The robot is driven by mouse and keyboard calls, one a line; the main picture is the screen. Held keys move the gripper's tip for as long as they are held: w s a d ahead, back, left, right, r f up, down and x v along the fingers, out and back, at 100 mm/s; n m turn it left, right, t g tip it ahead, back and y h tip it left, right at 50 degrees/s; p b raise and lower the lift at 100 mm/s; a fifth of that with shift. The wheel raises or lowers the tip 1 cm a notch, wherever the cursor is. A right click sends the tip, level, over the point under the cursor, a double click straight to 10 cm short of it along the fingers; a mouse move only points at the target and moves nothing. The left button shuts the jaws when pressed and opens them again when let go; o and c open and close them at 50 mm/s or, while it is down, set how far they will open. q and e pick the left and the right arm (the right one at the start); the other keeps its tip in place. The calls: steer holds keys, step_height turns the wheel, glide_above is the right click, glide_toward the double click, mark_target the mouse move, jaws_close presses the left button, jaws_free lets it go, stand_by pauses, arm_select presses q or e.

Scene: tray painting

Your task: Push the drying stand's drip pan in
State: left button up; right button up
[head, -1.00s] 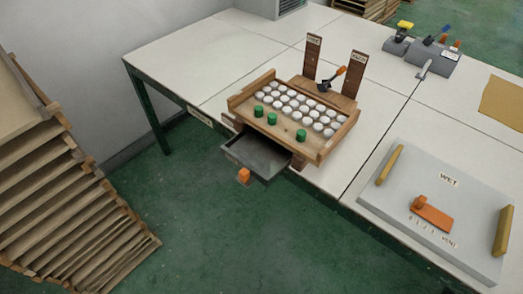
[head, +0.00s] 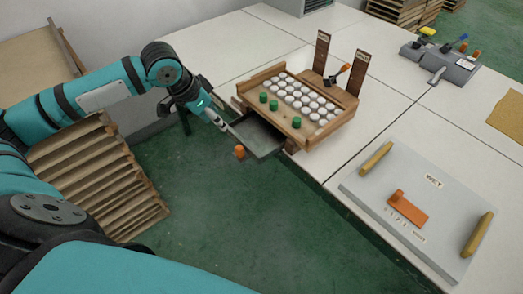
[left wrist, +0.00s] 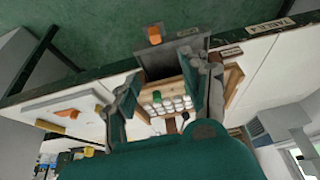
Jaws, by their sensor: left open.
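The grey drip pan (head: 258,138) sticks out from under the wooden drying stand (head: 338,118) at the table's front edge. An orange knob (head: 240,152) is at its outer end. In the left wrist view the pan (left wrist: 172,50) and its orange knob (left wrist: 155,34) lie ahead of the fingers. The stand's tray holds white caps and green ones. My left gripper (head: 222,124) is open and empty, just left of the pan's outer end; I cannot tell whether it touches. It also shows in the left wrist view (left wrist: 164,72). My right gripper is not in view.
A grey slab marked WET (head: 440,172) with wooden handles and an orange piece lies right on the white table. A stack of wooden boards (head: 100,175) stands left on the green floor. Grey tool holders (head: 440,62) stand far right. The floor before the pan is clear.

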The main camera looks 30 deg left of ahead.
arm_select(q)
steer(key=s, duration=0.1)
glide_toward(239, 148)
steer(key=x, duration=0.9)
steer(key=shift+w+f, duration=0.1)
steer(key=shift+w, duration=0.05)
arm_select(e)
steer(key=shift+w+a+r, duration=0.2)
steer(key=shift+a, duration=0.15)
arm_select(q)
jaws_close()
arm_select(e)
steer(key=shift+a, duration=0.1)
